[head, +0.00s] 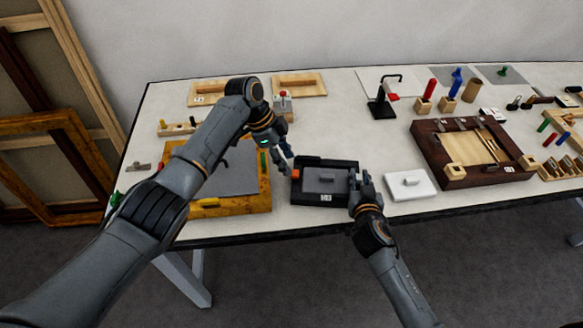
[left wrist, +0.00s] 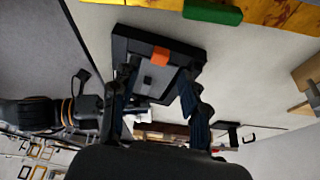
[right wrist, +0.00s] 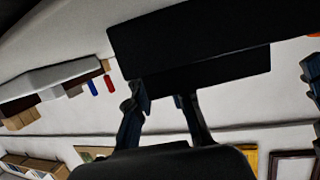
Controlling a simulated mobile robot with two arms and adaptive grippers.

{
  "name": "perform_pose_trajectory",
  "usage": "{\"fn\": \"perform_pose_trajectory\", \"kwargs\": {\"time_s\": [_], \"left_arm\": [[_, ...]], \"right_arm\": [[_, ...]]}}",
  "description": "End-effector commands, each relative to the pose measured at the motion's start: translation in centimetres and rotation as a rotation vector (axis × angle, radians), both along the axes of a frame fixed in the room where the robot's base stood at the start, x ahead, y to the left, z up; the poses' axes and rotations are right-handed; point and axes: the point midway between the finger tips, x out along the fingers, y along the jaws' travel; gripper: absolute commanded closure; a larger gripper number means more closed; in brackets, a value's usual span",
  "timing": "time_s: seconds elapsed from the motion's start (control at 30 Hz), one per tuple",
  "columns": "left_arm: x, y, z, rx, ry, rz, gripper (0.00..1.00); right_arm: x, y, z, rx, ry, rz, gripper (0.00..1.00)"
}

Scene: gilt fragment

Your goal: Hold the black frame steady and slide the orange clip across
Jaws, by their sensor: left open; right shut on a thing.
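The black frame (head: 306,196) lies on the table near its front edge, with a grey panel inside. The orange clip (head: 296,173) sits on its left side. My left gripper (head: 284,162) is open just beside the clip. In the left wrist view the clip (left wrist: 160,55) shows on the frame's rim ahead of the spread fingers (left wrist: 152,92); I cannot tell whether they touch it. My right gripper (head: 361,183) is shut on the right side of the black frame. In the right wrist view the frame (right wrist: 180,38) hides the fingertips' grip.
A gilt frame (head: 262,197) with a grey panel lies left of the black frame. A white block (head: 410,190) with a knob lies close on the right. A dark brown frame (head: 435,160) is further right. A black stand (head: 381,108) is behind.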

Motion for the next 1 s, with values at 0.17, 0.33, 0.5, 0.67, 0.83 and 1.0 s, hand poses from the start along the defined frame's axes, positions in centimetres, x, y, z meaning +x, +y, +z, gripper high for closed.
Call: {"fn": "perform_pose_trajectory", "kwargs": {"time_s": [0.17, 0.33, 0.5, 0.67, 0.83, 1.0], "left_arm": [[-0.2, -1.1, -2.6, 0.000, 0.003, 0.001, 0.55], [-0.3, -1.5, -3.8, 0.000, -0.001, 0.000, 0.55], [-0.3, -1.6, -4.0, 0.001, -0.001, 0.001, 0.55], [-0.3, -1.6, -4.0, 0.000, -0.001, 0.001, 0.59], [-0.3, -1.6, -4.0, 0.000, -0.001, 0.001, 0.93], [-0.3, -1.6, -4.0, 0.000, -0.001, 0.001, 1.00]], "right_arm": [[0.0, 0.0, 0.0, 0.001, 0.001, 0.000, 0.98], [0.0, 0.0, 0.0, 0.001, 0.001, 0.000, 0.98], [0.0, 0.0, 0.0, 0.001, 0.001, 0.000, 0.98], [0.0, 0.0, 0.0, 0.001, 0.001, 0.000, 0.98], [0.0, 0.0, 0.0, 0.001, 0.001, 0.000, 0.98], [0.0, 0.0, 0.0, 0.001, 0.000, 0.000, 0.98]]}}
